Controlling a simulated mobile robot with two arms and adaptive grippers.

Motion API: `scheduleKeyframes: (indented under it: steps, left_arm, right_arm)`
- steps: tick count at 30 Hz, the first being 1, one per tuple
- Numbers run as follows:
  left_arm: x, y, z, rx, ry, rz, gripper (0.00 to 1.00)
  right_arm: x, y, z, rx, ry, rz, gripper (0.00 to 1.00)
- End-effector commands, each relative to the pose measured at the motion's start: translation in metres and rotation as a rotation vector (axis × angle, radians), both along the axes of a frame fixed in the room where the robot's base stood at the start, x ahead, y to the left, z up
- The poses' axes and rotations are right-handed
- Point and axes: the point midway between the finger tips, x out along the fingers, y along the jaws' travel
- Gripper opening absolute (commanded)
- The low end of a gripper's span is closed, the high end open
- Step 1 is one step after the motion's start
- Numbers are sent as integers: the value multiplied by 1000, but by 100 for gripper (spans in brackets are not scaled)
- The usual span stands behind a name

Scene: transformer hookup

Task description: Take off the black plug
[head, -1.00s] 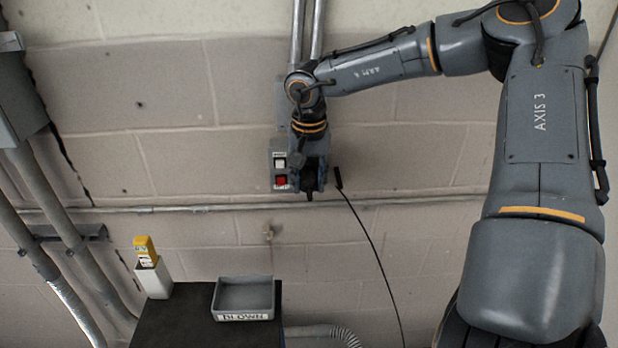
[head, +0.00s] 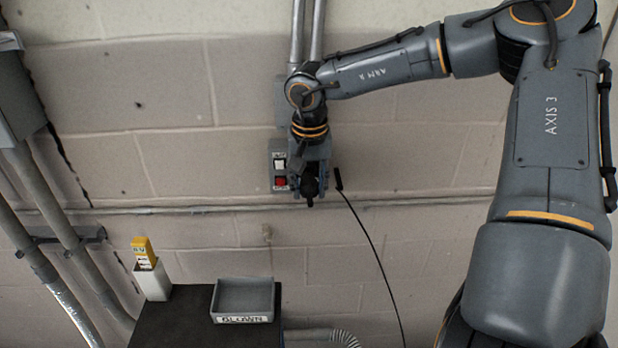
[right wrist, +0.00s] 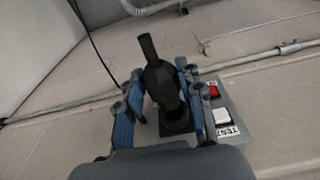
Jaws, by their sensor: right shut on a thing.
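The black plug (head: 310,187) is at the grey wall box (head: 279,146), below the conduits. My right gripper (head: 311,176) is shut on it, pointing at the wall. In the right wrist view the plug (right wrist: 161,84) stands between the blue-padded fingers of the right gripper (right wrist: 158,108), its narrow end pointing up in the picture. A round dark base shows at its lower end; I cannot tell whether the plug is still seated or apart from the box. My left gripper is not in view.
A thin black cable (head: 371,243) with a dark end hangs just right of the plug. The box has a white button (head: 280,163) and a red button (head: 280,181). Below, a grey tray (head: 243,282) and a white holder (head: 154,281) with a yellow tool stand on a black surface.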

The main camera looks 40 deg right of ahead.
Motion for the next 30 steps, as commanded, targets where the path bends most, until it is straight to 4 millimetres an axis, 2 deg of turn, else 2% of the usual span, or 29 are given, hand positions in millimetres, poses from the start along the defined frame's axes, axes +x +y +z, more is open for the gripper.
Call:
scheduleKeyframes:
  steps: [7,22,30]
  left_arm:
    - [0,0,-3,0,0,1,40]
    - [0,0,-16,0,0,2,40]
    - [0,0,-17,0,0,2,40]
  right_arm:
    - [-4,4,-1,1,-1,1,0]
    - [-34,29,-1,2,-1,0,0]
    - [-38,32,0,1,-1,0,0]
